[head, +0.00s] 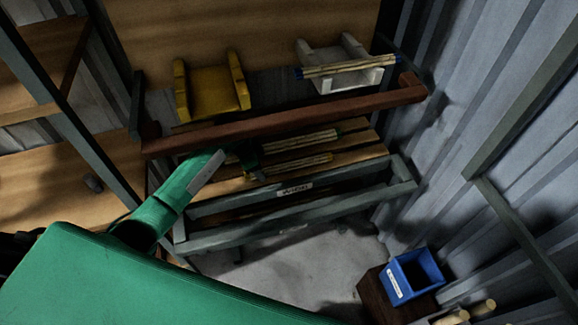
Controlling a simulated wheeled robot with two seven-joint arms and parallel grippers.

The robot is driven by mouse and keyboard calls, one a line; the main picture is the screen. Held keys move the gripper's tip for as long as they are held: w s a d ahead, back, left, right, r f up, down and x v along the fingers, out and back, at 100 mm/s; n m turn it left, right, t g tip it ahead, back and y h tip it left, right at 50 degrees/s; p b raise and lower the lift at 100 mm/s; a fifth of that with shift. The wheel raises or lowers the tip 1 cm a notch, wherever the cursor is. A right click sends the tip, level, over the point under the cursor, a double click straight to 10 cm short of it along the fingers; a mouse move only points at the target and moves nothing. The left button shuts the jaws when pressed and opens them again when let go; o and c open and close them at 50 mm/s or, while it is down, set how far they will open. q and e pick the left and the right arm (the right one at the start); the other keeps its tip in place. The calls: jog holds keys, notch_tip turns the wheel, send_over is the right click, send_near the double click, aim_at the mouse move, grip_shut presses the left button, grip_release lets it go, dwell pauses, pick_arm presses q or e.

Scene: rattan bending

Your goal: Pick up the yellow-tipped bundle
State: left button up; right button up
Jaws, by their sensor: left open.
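Two pale rattan bundles lie side by side on the wooden slats of a low rack, a farther one (308,140) and a nearer one (303,163). My left gripper (245,162) is open at the left ends of these bundles. Its dark fingers partly hide those ends, and I cannot tell whether they touch. A third bundle (350,67), with blue tips, lies across a pale grey cradle (340,80). My right gripper is not in view.
A yellow cradle (210,92) stands empty on the upper wooden surface. A reddish-brown bar (290,120) runs above the rack, and a grey-green metal frame (300,200) edges its front. A blue bin (415,275) stands on a brown box at lower right. The floor between is clear.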

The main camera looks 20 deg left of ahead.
aim_at(289, 164)
pick_arm(q)
jog(key=w+d, duration=0.2)
jog(key=d, duration=0.1)
jog(key=w+d, duration=0.1)
jog(key=shift+d, duration=0.15)
jog(key=d, duration=0.1)
jog(key=w+d, duration=0.2)
jog(key=shift+w+d+f, duration=0.2)
jog(key=shift+d+f, duration=0.1)
jog(key=shift+d, duration=0.1)
jog(key=shift+f, duration=0.3)
jog(key=shift+c, duration=0.2)
jog(key=c, duration=1)
